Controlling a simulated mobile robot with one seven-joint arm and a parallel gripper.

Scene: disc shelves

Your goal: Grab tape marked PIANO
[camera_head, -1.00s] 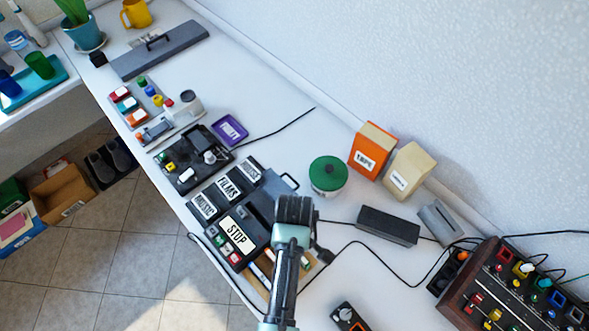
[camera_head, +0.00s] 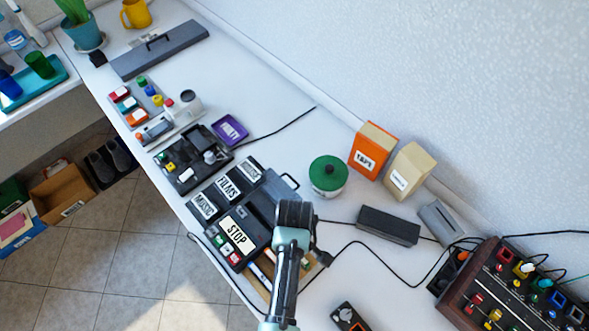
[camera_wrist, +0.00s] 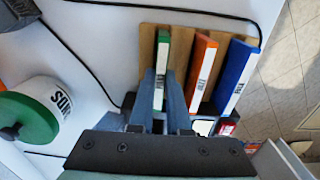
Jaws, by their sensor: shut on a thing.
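In the wrist view three upright tapes stand side by side in a wooden rack (camera_wrist: 147,49): a green tape (camera_wrist: 161,60), an orange tape (camera_wrist: 201,68) and a blue tape (camera_wrist: 234,75). Each has a white label on its edge; the lettering is too small for me to read, so I cannot tell which says PIANO. My gripper (camera_wrist: 162,82) is shut on the green tape, one finger on each side of it. The green tape still stands in line with the others. In the head view my arm hides the fingers and most of the rack (camera_head: 257,283).
A white pot with a green lid (camera_head: 328,178) stands close by. A black machine marked STOP (camera_head: 238,236) is beside my arm. A cable (camera_head: 360,243), a dark box (camera_head: 388,225) and a knobbed panel (camera_head: 520,295) lie to the right. The desk's front edge is near the rack.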

